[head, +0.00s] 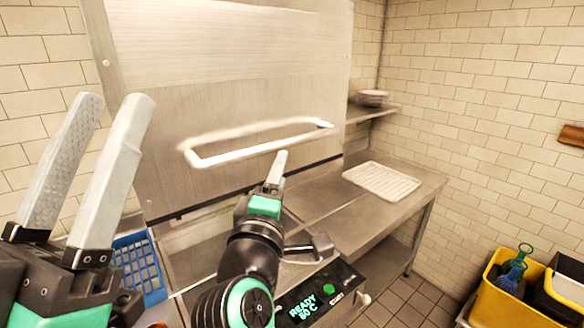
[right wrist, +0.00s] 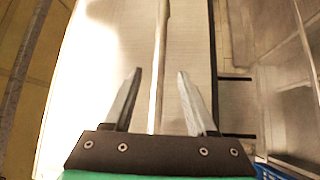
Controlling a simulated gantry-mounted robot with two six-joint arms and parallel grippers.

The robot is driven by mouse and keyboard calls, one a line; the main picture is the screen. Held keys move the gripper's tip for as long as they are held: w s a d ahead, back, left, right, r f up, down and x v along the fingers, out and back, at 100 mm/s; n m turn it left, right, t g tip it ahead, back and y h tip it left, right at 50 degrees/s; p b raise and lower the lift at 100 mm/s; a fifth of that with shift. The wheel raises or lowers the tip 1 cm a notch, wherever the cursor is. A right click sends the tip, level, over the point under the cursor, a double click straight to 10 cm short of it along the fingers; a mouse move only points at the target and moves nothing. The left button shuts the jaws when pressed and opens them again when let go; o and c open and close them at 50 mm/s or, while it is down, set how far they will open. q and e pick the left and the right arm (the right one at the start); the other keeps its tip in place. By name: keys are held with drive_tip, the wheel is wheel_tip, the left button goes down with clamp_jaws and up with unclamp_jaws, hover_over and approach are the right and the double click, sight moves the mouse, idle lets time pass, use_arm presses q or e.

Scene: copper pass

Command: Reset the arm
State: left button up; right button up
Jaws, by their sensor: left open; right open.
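My left gripper (head: 95,165) is large in the left foreground of the head view, its two pale fingers pointing up, open and empty. My right gripper (head: 277,165) is lower centre, in front of the steel hood's white bar handle (head: 260,148). In the right wrist view my right gripper (right wrist: 158,85) has its two fingers apart, with the bar handle (right wrist: 160,50) running between them in the picture. I cannot tell whether it touches them. The steel hood (head: 220,75) of the dishwashing machine is a raised upright panel behind both grippers.
A steel counter (head: 350,222) with a white ribbed mat (head: 381,181) extends right. A blue rack (head: 138,268) stands low left. A control panel (head: 320,295) reads READY 60 C. Dishes (head: 372,98) sit on a wall shelf. A yellow bin (head: 518,305) holds bottles at lower right.

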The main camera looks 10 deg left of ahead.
drive_tip(key=w+d+f+m+h, duration=0.2)
drive_tip(key=w+d+m+h, duration=0.15)
drive_tip(key=d, duration=1.05)
drive_tip(key=s+d+r+m+t+h, duration=0.1)
drive_tip(key=d+r+m, duration=0.1)
drive_tip(key=d, duration=0.4)
drive_tip(key=s+d+r+m+h, duration=0.2)
drive_tip(key=d, duration=0.4)
drive_tip(key=s+d+r+m+t, duration=0.2)
drive_tip(key=s+d+r+m, duration=0.2)
drive_tip(key=s, duration=0.3)
drive_tip(key=s+d+r+m+t, duration=0.25)
drive_tip(key=s+d+r, duration=0.2)
drive_tip(key=s, duration=0.25)
drive_tip(key=s+a+r+m+t+y, duration=0.2)
drive_tip(key=s+a+r+y, duration=0.2)
drive_tip(key=s+y, duration=0.3)
drive_tip(key=shift+s+a, duration=0.4)
drive_tip(key=shift+s, duration=0.6)
